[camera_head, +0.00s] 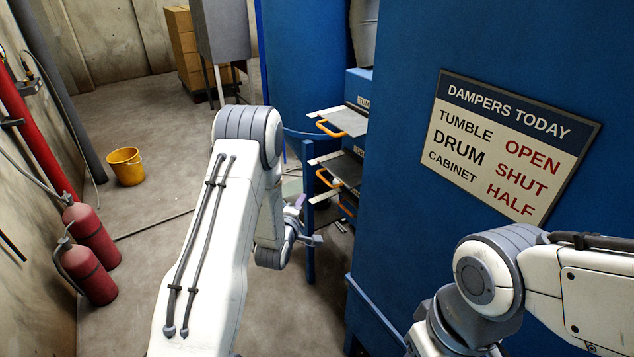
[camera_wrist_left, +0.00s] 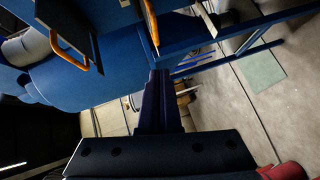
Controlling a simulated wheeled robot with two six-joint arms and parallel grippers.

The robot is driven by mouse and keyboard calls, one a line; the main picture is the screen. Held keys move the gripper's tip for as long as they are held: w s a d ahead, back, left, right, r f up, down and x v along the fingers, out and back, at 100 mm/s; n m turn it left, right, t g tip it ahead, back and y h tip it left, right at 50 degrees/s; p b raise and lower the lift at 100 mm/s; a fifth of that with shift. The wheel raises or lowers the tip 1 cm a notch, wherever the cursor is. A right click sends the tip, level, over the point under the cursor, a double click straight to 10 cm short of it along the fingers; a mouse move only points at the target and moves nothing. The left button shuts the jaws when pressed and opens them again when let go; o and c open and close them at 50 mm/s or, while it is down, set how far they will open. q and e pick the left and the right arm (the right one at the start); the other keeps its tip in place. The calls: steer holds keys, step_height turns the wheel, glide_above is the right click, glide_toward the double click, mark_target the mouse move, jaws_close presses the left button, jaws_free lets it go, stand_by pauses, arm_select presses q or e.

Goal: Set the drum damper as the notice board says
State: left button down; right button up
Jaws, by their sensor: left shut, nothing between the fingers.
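The notice board (camera_head: 511,146) on the blue machine wall reads Tumble OPEN, Drum SHUT, Cabinet HALF. The upper plate (camera_head: 345,120) sits under a label starting "Tum". The lower plate (camera_head: 348,170) has a mostly hidden label, so its name cannot be read fully. Two orange handles (camera_wrist_left: 68,52) also show in the left wrist view. My left gripper (camera_head: 316,240) is shut and empty, below and left of the lower handle (camera_head: 326,179), apart from it. My right gripper is out of view.
A blue post (camera_head: 308,225) stands close to my left gripper. The big blue machine wall (camera_head: 410,230) fills the right side. A yellow bucket (camera_head: 126,166), red extinguishers (camera_head: 92,235) and boxes (camera_head: 188,55) stand farther left. Floor between them is mostly clear.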

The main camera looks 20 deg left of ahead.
arm_select(q)
steer(key=shift+n, duration=0.4)
steer(key=p+x, duration=0.1)
steer(key=x, duration=0.3)
steer(key=d+p+x, duration=0.1)
steer(key=x, duration=0.3)
steer(key=p+x, duration=0.2)
steer(key=x, duration=0.2)
steer(key=shift+w+d, duration=0.25)
steer(key=shift+w, duration=0.2)
